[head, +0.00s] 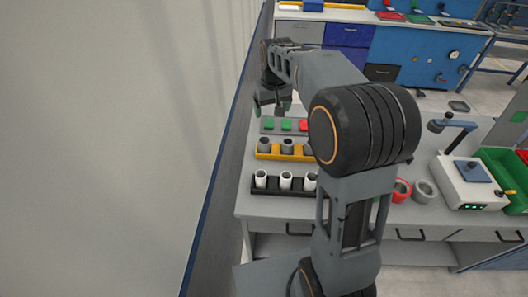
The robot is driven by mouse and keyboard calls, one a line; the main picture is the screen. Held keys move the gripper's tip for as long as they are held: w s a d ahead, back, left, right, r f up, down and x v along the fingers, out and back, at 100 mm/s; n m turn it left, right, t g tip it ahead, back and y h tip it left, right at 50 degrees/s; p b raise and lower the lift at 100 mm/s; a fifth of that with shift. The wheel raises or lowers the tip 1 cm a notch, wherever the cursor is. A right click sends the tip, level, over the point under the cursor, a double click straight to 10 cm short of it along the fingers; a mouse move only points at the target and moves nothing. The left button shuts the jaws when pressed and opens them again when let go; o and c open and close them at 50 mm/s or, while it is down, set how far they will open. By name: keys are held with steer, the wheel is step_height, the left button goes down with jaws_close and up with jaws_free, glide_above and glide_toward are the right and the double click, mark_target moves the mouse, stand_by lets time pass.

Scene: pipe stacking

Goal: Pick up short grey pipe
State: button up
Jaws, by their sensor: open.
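My gripper (270,105) hangs open at the far left end of the bench, above and behind the racks, with nothing seen between its fingers. Grey pipes stand upright in a yellow rack (269,155): one at the left (262,144), one in the middle (287,146), and one at the right partly covered by my arm. A short, wide grey pipe (424,191) stands on the bench right of my arm, beside a red one (402,190). My gripper is apart from all of these. I cannot tell which grey pipe the task means.
A black rack (254,189) with three white pipes stands in front of the yellow one. A grey panel (265,126) with green and red pieces lies behind. A wall (110,140) closes the left side. A white machine (470,183) and green bin (508,165) stand right.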

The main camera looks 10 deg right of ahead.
steer(key=w+f+g+b, duration=0.2)
steer(key=w+f, duration=0.7)
steer(key=f, duration=0.2)
glide_toward(264, 143)
steer(key=s+f, duration=0.1)
steer(key=s, duration=0.2)
steer(key=shift+w+a+f+p, duration=0.1)
steer(key=shift+f+p, duration=0.3)
steer(key=shift+f, duration=1.3)
steer(key=shift+w+a+f+p, duration=0.1)
steer(key=shift+f+p, duration=0.25)
steer(key=shift+f, duration=1.35)
steer(key=shift+c, duration=0.2)
steer(key=c, duration=1)
steer(key=shift+r, duration=0.1)
